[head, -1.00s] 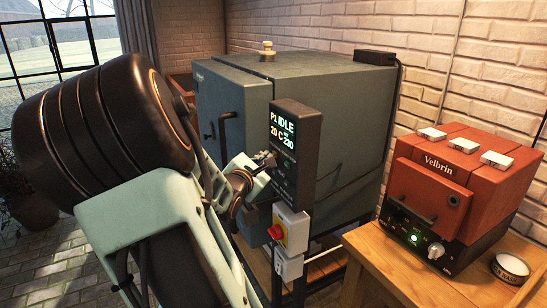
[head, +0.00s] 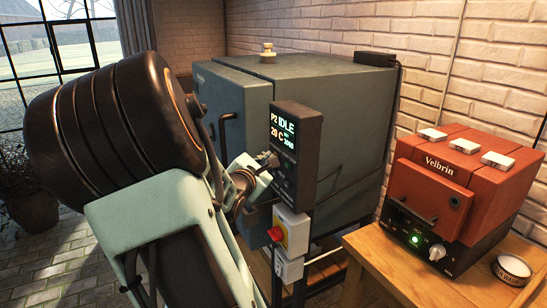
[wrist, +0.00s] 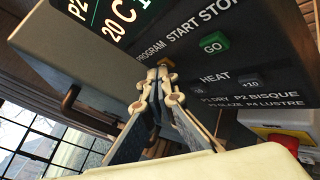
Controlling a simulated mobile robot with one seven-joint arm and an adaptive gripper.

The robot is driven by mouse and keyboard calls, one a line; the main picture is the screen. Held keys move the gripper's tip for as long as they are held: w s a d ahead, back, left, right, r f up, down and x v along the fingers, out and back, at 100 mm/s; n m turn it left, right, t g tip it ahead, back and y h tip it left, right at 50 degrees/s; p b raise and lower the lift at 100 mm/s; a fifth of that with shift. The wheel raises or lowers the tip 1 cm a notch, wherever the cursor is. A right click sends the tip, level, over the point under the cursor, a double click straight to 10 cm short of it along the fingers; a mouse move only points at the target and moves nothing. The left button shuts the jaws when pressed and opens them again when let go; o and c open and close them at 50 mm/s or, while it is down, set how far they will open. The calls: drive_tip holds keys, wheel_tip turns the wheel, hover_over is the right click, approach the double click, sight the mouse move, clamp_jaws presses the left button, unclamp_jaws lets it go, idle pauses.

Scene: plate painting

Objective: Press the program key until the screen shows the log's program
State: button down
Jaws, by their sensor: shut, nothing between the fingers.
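The dark control box (head: 303,183) stands upright on a post in front of the grey kiln. Its lit screen (head: 284,127) reads P2, IDLE and 20 C, with a smaller set figure I cannot read surely. My gripper (head: 268,160) is shut and empty at the box's face. In the wrist view its fingertips (wrist: 165,66) are just below the PROGRAM label (wrist: 151,52) and hide the program key. I cannot tell whether they touch it. The printed legend (wrist: 255,98) pairs P2 with BISQUE and P4 with LUSTRE. I cannot make out a log in these views.
A green GO key (wrist: 214,44) and a +10 heat key (wrist: 250,84) sit close beside my fingertips. A red and yellow switch (head: 291,232) is below the box. A small red Velbrin kiln (head: 440,185) stands on a wooden table (head: 385,265) at right.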

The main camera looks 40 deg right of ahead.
idle(0.4)
drive_tip(key=shift+w+a, duration=0.15)
drive_tip(key=shift+a, duration=0.55)
idle(0.3)
drive_tip(key=shift+d+b, duration=0.35)
drive_tip(key=shift+b, duration=0.1)
drive_tip(key=shift+d+b, duration=0.4)
drive_tip(key=shift+b, duration=0.05)
idle(0.5)
drive_tip(key=shift+a, duration=0.75)
